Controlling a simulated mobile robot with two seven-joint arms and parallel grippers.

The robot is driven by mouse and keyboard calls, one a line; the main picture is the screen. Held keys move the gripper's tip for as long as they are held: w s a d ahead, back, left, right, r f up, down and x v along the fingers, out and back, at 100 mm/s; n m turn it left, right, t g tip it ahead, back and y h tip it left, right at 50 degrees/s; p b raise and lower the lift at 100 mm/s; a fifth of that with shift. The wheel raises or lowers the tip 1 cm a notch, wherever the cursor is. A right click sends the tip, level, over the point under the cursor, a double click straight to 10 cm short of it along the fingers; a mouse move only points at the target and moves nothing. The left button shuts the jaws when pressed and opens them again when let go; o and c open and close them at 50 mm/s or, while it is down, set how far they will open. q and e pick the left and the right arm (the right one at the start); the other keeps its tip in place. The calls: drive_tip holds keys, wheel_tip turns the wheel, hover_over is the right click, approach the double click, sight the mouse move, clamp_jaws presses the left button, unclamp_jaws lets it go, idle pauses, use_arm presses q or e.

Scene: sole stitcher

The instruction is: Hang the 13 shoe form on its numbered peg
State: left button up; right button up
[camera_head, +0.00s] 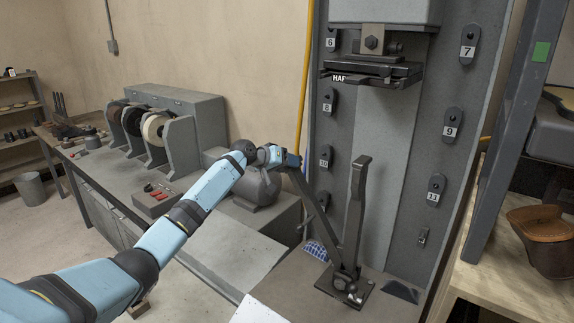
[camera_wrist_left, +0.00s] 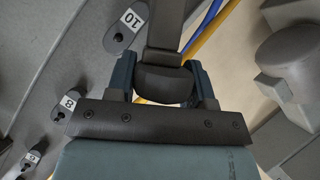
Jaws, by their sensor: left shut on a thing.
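My left gripper (camera_head: 294,161) is shut on the broad end of a dark lever (camera_wrist_left: 165,82), at the left of the grey panel. In the head view the lever (camera_head: 316,208) slants down right toward a floor bracket (camera_head: 345,286), beside an upright lever (camera_head: 354,212). Number-tagged shoe forms hang on the panel: 6 (camera_head: 331,38), 7 (camera_head: 469,45), 8 (camera_head: 329,101), 9 (camera_head: 451,125), 10 (camera_head: 325,157) and 11 (camera_head: 436,190). A small bare peg plate (camera_head: 422,236) is below 11. I see no form marked 13. My right gripper is out of view.
A black press head (camera_head: 371,72) juts out between the columns. A yellow pole (camera_head: 304,90) and a grey motor (camera_head: 256,187) stand near my left gripper. A brown shoe (camera_head: 543,238) sits on the right bench.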

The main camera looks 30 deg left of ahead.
use_arm(q)
drive_tip(key=shift+r, duration=0.15)
drive_tip(key=shift+w+a+r+p, duration=0.1)
drive_tip(key=shift+a+r+p, duration=0.75)
drive_tip(key=shift+r, duration=0.35)
drive_tip(key=shift+a, duration=0.1)
drive_tip(key=a+r, duration=0.1)
drive_tip(key=a+r+p, duration=0.1)
drive_tip(key=r, duration=0.1)
drive_tip(key=a+r+p, duration=0.1)
drive_tip(key=r, duration=0.1)
drive_tip(key=shift+w+a, duration=0.1)
idle(0.4)
idle(0.7)
drive_tip(key=shift+f, duration=0.15)
idle(0.4)
